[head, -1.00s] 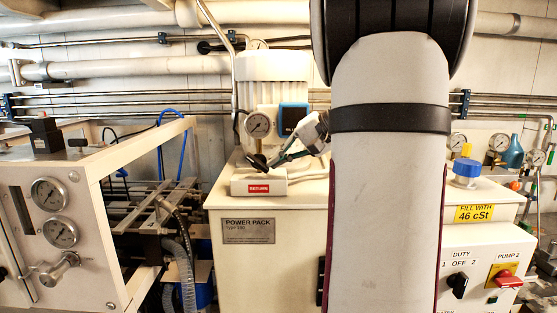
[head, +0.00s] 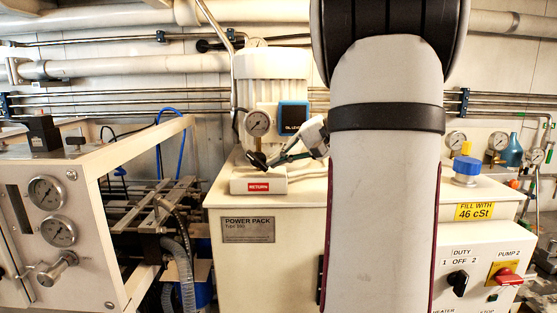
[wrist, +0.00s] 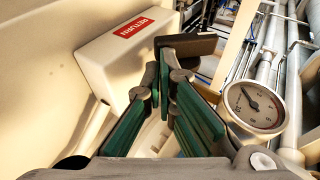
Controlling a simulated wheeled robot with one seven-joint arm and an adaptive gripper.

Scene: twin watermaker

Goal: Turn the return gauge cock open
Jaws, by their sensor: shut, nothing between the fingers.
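The return gauge cock shows as a dark handle (head: 257,160) above the white block with the red RETURN label (head: 258,187), on top of the power pack. In the wrist view the dark handle (wrist: 190,46) lies just past my fingertips, beside the RETURN block (wrist: 125,55). The round gauge (head: 257,124) stands above the cock, and its dial (wrist: 253,107) is at the right in the wrist view. My gripper (wrist: 168,62) is shut and empty, its tips at or very near the handle; contact is unclear. In the head view my gripper (head: 273,161) comes in from the right.
The white motor housing (head: 272,80) and a blue-faced box (head: 293,117) stand close behind the cock. A blue filler cap (head: 467,168) is to the right. A gauge panel (head: 60,215) stands at the left. The power pack's front top is mostly clear.

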